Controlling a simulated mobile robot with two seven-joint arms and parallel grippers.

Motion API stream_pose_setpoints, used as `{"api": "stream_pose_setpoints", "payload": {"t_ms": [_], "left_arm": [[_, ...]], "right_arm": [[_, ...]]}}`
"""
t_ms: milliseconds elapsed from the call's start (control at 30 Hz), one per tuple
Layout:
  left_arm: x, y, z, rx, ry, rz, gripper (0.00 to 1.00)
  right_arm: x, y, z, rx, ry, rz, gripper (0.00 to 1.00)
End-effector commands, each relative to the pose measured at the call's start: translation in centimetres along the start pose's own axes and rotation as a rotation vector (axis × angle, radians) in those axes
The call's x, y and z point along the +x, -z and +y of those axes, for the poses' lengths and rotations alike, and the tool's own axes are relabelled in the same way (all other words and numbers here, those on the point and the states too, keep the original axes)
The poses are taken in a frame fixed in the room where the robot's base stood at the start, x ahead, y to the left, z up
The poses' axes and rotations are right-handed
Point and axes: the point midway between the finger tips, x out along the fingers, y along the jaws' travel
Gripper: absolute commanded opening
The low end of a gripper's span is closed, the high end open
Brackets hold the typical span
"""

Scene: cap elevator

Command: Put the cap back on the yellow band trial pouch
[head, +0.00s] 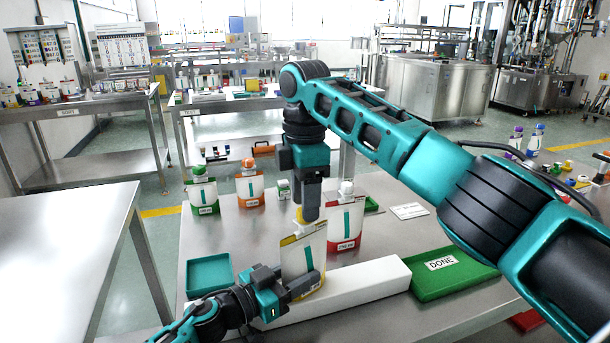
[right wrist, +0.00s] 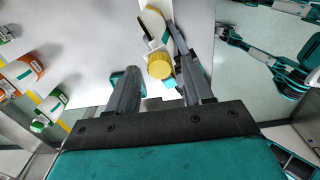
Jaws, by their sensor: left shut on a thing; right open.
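The yellow band pouch (head: 302,256) stands upright at the long white block in the head view. My left gripper (head: 306,284) is shut on its lower part. A yellow cap (head: 298,214) shows at the pouch's top, partly hidden by my right gripper. My right gripper (head: 309,212) points straight down over the pouch top and is open. In the right wrist view the yellow cap (right wrist: 160,66) lies between the open fingers, closer to the right-hand one. The pouch's top edge (right wrist: 153,22) shows beyond it. I cannot tell whether the cap is seated on the spout.
Green (head: 203,190), orange (head: 250,186) and red (head: 345,222) band pouches stand behind. A teal tray (head: 208,273) is left, the green DONE tray (head: 452,275) right. The white block (head: 368,280) runs along the front. Several loose caps (head: 575,181) lie at the far right.

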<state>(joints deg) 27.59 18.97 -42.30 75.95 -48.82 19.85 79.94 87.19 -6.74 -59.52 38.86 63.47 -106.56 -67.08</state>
Motion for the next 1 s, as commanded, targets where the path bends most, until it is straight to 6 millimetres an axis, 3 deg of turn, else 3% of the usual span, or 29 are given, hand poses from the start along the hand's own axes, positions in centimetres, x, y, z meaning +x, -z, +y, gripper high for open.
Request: {"api": "stream_pose_setpoints", "payload": {"t_ms": [200, 500, 1000], "left_arm": [[0.0, 0.0, 0.0, 0.000, 0.000, 0.000, 0.00], [0.0, 0.0, 0.0, 0.000, 0.000, 0.000, 0.00], [0.0, 0.0, 0.0, -0.001, 0.000, 0.000, 0.00]], "right_arm": [[1.6, 0.0, 0.0, 0.001, 0.000, 0.000, 0.51], [1.7, 0.0, 0.0, 0.001, -0.001, 0.000, 0.50], [1.7, 0.0, 0.0, 0.000, -0.001, 0.000, 0.02]]}}
